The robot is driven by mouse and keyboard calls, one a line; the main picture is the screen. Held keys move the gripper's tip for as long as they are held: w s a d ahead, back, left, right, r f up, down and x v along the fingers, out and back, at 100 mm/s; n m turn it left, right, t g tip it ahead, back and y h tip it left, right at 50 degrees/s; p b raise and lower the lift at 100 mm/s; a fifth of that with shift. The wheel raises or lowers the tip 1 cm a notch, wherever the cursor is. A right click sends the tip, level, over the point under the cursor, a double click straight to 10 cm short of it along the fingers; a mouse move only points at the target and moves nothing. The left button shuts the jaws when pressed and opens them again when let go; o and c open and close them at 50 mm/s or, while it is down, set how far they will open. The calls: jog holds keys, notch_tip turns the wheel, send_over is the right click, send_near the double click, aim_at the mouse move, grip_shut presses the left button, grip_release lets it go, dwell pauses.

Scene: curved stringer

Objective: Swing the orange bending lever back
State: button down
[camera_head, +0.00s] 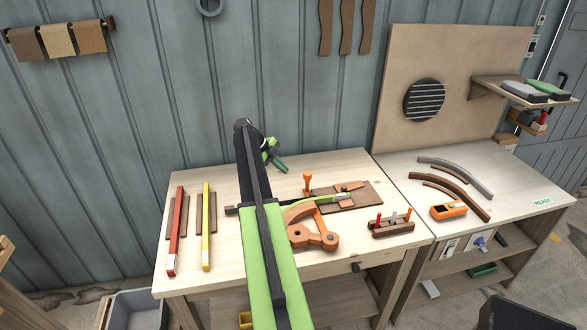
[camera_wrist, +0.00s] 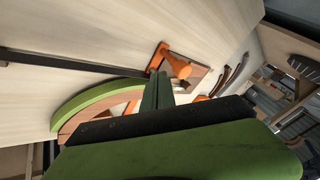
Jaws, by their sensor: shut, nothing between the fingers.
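The orange bending lever's upright handle (camera_head: 307,183) stands near the middle of the workbench, at the left edge of a brown plate (camera_head: 365,198). In the wrist view the orange handle (camera_wrist: 176,64) is just beyond my fingertips. An orange jig part (camera_head: 318,238) sits nearer the front, partly behind my arm. A light green strip (camera_head: 328,201) curves along it; the strip also shows in the wrist view (camera_wrist: 95,98) against a brown and orange curved block. My gripper (camera_head: 276,162) is shut and empty, toward the bench's back edge, left of the handle. It also shows in the wrist view (camera_wrist: 157,92).
Red (camera_head: 175,230) and yellow (camera_head: 207,225) bars lie at the bench's left. A small tool rack (camera_head: 391,228) stands at right. A second table (camera_head: 520,195) holds curved strips and an orange device (camera_head: 448,211). The bench's back right is clear.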

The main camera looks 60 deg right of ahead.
jog(key=v, duration=0.1)
jog(key=p+v, duration=0.1)
jog(key=v, duration=0.1)
jog(key=p+v, duration=0.1)
jog(key=shift+w+d+r, duration=0.15)
jog(key=shift+w+r, duration=0.1)
jog(key=shift+w, duration=0.25)
